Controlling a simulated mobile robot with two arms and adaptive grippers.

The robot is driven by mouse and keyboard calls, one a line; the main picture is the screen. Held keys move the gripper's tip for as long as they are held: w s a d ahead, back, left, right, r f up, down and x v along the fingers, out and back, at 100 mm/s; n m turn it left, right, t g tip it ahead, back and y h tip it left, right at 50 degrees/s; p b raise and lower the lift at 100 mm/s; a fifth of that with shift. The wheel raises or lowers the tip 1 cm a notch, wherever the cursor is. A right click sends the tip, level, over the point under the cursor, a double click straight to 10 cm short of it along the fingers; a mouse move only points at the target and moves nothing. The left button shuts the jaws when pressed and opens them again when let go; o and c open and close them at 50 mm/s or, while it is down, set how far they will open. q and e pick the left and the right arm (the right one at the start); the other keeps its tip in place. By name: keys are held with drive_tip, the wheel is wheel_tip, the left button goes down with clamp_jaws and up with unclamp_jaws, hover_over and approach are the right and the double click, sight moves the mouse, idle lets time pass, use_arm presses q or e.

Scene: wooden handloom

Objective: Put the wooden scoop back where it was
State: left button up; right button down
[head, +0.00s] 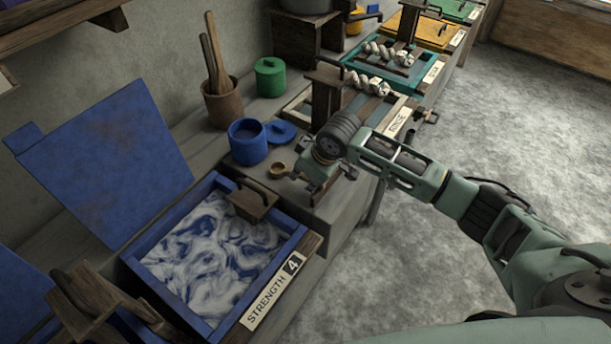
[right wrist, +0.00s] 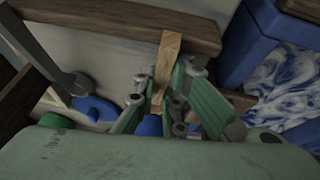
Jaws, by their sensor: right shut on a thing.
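The wooden scoop shows in the head view as a small round brown bowl (head: 277,170) just left of my right gripper (head: 308,176), over or on the grey bench top beside the blue pot. Whether it touches the bench I cannot tell. In the right wrist view a light wooden bar, seemingly the scoop's handle (right wrist: 167,62), runs between the green fingers of my right gripper (right wrist: 165,95), which is shut on it. The bowl is not clear there. My left gripper is not in view.
A blue pot (head: 247,146) and its blue lid (head: 281,131) stand close behind the scoop. A blue vat (head: 304,239) of swirled liquid lies to the left front. A green pot (head: 270,80) and a brown pot (head: 222,104) of sticks stand by the wall.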

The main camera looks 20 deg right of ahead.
drive_tip(key=c, duration=1.8)
unclamp_jaws()
drive_tip(key=shift+f, duration=0.1)
drive_tip(key=v, duration=1.2)
drive_tip(key=shift+s, duration=0.1)
